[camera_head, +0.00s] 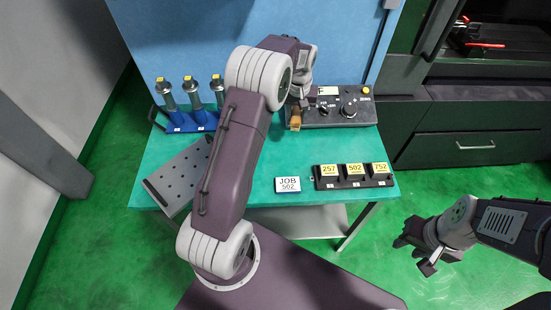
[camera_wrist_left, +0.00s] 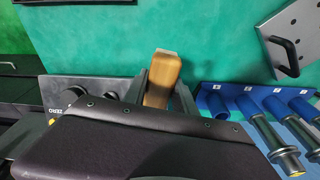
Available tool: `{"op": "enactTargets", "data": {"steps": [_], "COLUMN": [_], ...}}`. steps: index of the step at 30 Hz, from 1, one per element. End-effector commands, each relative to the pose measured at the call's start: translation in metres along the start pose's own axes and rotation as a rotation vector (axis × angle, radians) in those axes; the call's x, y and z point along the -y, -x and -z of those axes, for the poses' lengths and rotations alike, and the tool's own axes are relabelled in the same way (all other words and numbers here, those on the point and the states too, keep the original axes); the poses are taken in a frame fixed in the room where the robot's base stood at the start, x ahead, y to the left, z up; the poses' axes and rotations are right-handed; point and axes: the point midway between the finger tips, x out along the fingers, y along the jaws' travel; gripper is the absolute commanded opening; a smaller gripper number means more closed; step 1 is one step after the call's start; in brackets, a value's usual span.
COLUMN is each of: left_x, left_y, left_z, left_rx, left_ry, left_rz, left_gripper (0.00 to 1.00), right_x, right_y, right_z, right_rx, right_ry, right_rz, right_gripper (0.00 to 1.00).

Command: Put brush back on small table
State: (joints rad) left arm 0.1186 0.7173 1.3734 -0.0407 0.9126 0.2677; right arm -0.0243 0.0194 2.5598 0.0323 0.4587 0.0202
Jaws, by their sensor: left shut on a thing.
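The brush shows as a light brown wooden block (camera_head: 295,119) at the left end of the grey control box in the head view. It also shows in the left wrist view as a wooden piece (camera_wrist_left: 163,78) between two grey fingers. My left gripper (camera_head: 299,99) is shut on the brush, over the back of the small table (camera_head: 258,160) with its green top. I cannot tell whether the brush touches the tabletop. Its lower part is hidden in the wrist view. My right gripper (camera_head: 416,248) is empty and looks open, off the table's right side.
A grey control box with knobs (camera_head: 335,107) stands beside the brush. The table's middle is partly clear.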

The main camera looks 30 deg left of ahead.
Motion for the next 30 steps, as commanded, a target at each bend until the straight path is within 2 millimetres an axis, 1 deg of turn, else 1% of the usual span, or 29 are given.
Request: {"op": "enactTargets", "data": {"steps": [1, 3, 6, 9, 14, 17, 20, 30], "left_x": [0.005, 0.011, 0.018, 0.021, 0.023, 0.026, 0.031, 0.053], "left_y": [-0.015, -0.024, -0.033, -0.036, -0.036, -0.041, -0.048, -0.079], "left_z": [0.016, 0.033, 0.048, 0.056, 0.056, 0.047, 0.029, -0.044], "left_rx": [-0.001, -0.003, -0.004, -0.007, -0.006, -0.004, -0.004, -0.006], "left_ry": [0.042, 0.096, 0.15, 0.179, 0.186, 0.186, 0.186, 0.185], "left_rz": [0.007, 0.016, 0.025, 0.029, 0.031, 0.031, 0.031, 0.03], "left_gripper": [0.0, 0.0, 0.0, 0.0, 0.0, 0.0, 0.0, 0.0], "right_x": [0.0, 0.0, 0.0, 0.0, 0.0, 0.0, 0.0, 0.0], "right_y": [-0.008, -0.011, -0.015, -0.015, -0.015, -0.017, -0.02, -0.014], "right_z": [-0.001, -0.001, -0.002, -0.002, -0.002, -0.002, -0.002, -0.002], "right_rx": [0.0, 0.0, 0.0, 0.0, 0.0, 0.0, 0.0, 0.0], "right_ry": [0.0, 0.0, 0.0, 0.0, 0.0, 0.0, 0.0, 0.0], "right_rz": [0.0, 0.0, 0.0, 0.0, 0.0, 0.0, 0.0, 0.0], "right_gripper": [0.35, 0.35, 0.35, 0.35, 0.35, 0.35, 0.35, 0.35]}}
